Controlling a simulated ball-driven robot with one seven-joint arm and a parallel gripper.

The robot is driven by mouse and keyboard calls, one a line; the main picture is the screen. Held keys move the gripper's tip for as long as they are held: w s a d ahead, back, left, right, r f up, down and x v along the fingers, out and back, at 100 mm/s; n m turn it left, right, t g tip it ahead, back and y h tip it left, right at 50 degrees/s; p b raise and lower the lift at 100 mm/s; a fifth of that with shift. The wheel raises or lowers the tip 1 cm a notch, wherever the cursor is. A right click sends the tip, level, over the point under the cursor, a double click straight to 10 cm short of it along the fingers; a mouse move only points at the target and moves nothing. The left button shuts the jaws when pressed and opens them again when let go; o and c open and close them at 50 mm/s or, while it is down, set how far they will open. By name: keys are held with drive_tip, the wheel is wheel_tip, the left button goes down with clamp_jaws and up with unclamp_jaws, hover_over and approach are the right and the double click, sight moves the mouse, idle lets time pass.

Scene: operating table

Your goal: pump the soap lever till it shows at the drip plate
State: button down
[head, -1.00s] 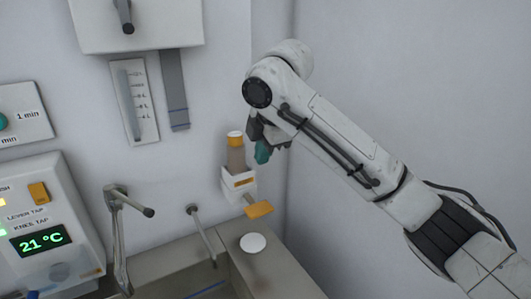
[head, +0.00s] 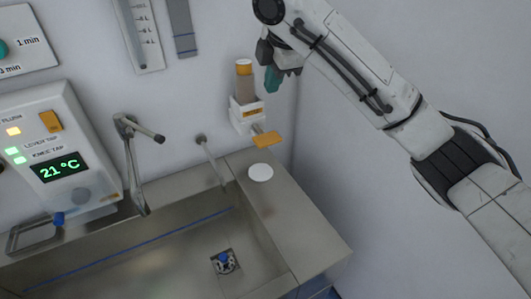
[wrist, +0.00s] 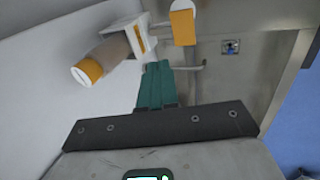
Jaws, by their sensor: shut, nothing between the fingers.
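The soap dispenser (head: 245,112) is a white wall bracket holding a brownish bottle with an orange cap. Its orange lever (head: 267,139) sticks out low at the front. The white round drip plate (head: 260,172) lies on the steel ledge below the lever and looks plain white. My gripper (head: 272,80), with teal fingers, is shut and empty, just right of the bottle and above the lever, apart from it. In the wrist view the shut fingers (wrist: 157,75) point toward the dispenser (wrist: 135,38), with the lever (wrist: 183,27) beyond them to the right.
A steel sink (head: 150,250) with a drain (head: 225,262) lies below. A tall tap (head: 135,160) and a thinner spout (head: 208,158) stand left of the dispenser. A control panel (head: 60,150) reads 21 °C. The wall corner is close on the right.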

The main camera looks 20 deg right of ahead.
drive_tip(key=m+p, duration=0.2)
drive_tip(key=m, duration=0.3)
drive_tip(key=s+m+p, duration=0.1)
drive_tip(key=m+p, duration=0.1)
drive_tip(key=m, duration=0.4)
drive_tip(key=s+m+g+p, duration=0.1)
drive_tip(key=m+p, duration=0.1)
drive_tip(key=m, duration=0.4)
drive_tip(key=shift+d, duration=0.1)
drive_tip(key=b, duration=0.5)
approach(268, 138)
drive_tip(key=shift+w+a+f, duration=0.3)
drive_tip(key=shift+w+a, duration=0.1)
drive_tip(key=shift+w, duration=0.2)
drive_tip(key=x, duration=0.1)
drive_tip(key=p+x, duration=0.2)
drive_tip(key=x, duration=0.1)
drive_tip(key=shift+s+d+f, duration=0.15)
drive_tip(key=shift+s+d, duration=0.1)
drive_tip(key=shift+f, duration=0.65)
drive_tip(key=shift+f, duration=0.1)
